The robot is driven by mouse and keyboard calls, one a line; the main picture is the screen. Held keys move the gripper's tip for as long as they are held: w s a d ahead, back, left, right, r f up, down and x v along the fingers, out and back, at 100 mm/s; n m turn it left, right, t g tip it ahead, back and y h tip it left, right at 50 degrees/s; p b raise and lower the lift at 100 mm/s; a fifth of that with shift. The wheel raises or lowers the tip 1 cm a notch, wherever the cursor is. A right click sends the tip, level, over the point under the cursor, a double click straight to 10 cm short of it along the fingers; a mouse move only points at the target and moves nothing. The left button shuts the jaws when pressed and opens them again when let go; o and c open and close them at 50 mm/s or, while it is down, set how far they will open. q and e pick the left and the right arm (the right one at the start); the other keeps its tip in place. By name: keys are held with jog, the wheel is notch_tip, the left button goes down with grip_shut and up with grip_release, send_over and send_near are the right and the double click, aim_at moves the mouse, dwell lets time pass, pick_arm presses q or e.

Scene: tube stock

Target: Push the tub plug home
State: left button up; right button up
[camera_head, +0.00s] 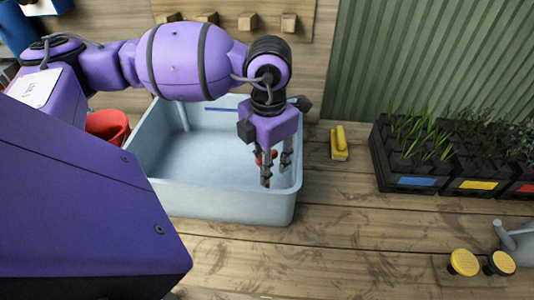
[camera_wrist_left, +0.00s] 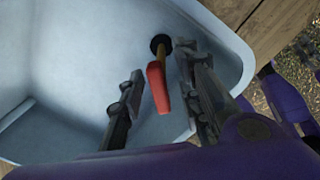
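The pale blue tub (camera_head: 215,203) stands on the wooden planks and also shows in the wrist view (camera_wrist_left: 60,70). The tub plug has a red handle (camera_wrist_left: 158,88), a thin yellow-brown stem and a black round end (camera_wrist_left: 160,43). My left gripper (camera_head: 276,176) points down inside the tub near its right side. Its fingers (camera_wrist_left: 161,62) are apart on either side of the red handle, with visible gaps. In the head view only a bit of red (camera_head: 267,155) shows between the fingers. I cannot tell how deep the black end sits. My right gripper is not in view.
A red bucket (camera_head: 108,125) stands left of the tub. A yellow brush (camera_head: 339,143) lies to its right. Black planter crates (camera_head: 405,182) stand farther right. A grey watering can (camera_head: 516,240) and two yellow-and-black round pieces (camera_head: 463,262) are at lower right. Planks in front are clear.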

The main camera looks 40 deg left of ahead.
pick_arm(q)
notch_tip(320, 180, up, 12)
jog(key=shift+d+r, duration=0.1)
jog(key=shift+d, duration=0.05)
dwell(0.4)
dwell(0.6)
